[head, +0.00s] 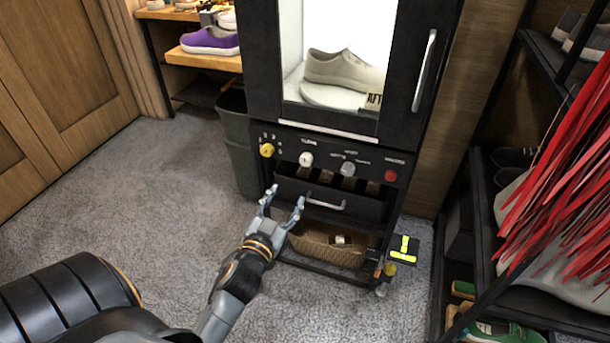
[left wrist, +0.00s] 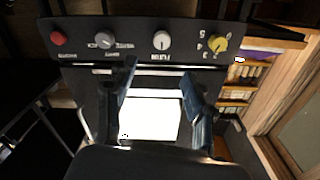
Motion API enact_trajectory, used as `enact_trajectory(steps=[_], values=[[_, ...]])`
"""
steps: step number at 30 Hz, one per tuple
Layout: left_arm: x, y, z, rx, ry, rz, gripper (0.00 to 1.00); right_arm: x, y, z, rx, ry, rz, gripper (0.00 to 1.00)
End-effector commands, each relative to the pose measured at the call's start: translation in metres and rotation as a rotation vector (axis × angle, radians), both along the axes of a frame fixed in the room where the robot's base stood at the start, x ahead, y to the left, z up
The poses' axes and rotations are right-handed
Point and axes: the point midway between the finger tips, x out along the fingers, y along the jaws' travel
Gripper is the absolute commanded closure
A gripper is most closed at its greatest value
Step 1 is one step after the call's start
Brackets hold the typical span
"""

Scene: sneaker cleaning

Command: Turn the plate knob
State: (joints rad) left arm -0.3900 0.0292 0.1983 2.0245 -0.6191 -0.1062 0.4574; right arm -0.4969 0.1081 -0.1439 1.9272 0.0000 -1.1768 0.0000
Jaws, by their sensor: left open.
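A black cleaning cabinet (head: 262,90) has a control panel with a yellow knob (head: 267,150), a white knob (head: 306,159), a grey knob (head: 348,168) and a red button or knob (head: 391,176). I cannot read which is the plate knob. In the left wrist view the panel appears upside down, with the yellow knob (left wrist: 219,44), white knob (left wrist: 161,41) and grey knob (left wrist: 105,40). My left gripper (head: 285,197) is open and empty, below and in front of the panel, apart from every knob. Its fingers (left wrist: 158,80) also show in the wrist view. My right gripper is not in view.
A pale sneaker (head: 343,70) sits behind the cabinet's lit window. A drawer handle (head: 326,204) and a wicker basket (head: 328,248) are below the panel. A grey bin (head: 236,125) stands left. Red strips (head: 560,170) and a shoe rack crowd the right. Carpet is clear at left.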

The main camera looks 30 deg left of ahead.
Motion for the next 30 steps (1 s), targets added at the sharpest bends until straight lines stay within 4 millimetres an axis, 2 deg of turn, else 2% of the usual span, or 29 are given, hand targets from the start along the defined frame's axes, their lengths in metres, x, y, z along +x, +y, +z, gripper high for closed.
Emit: enact_trajectory(steps=[5,18,24,30], values=[[0.021,0.006,0.005,0.005,-0.009,0.0,0.46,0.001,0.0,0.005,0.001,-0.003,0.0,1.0],[0.107,0.026,0.004,0.005,-0.006,0.0,0.46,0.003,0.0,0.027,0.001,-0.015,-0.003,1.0],[0.128,0.031,0.003,0.003,-0.004,0.0,0.46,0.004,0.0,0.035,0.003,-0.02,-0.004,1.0],[0.133,0.032,0.003,0.003,-0.004,0.0,0.46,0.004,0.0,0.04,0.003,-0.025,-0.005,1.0]])
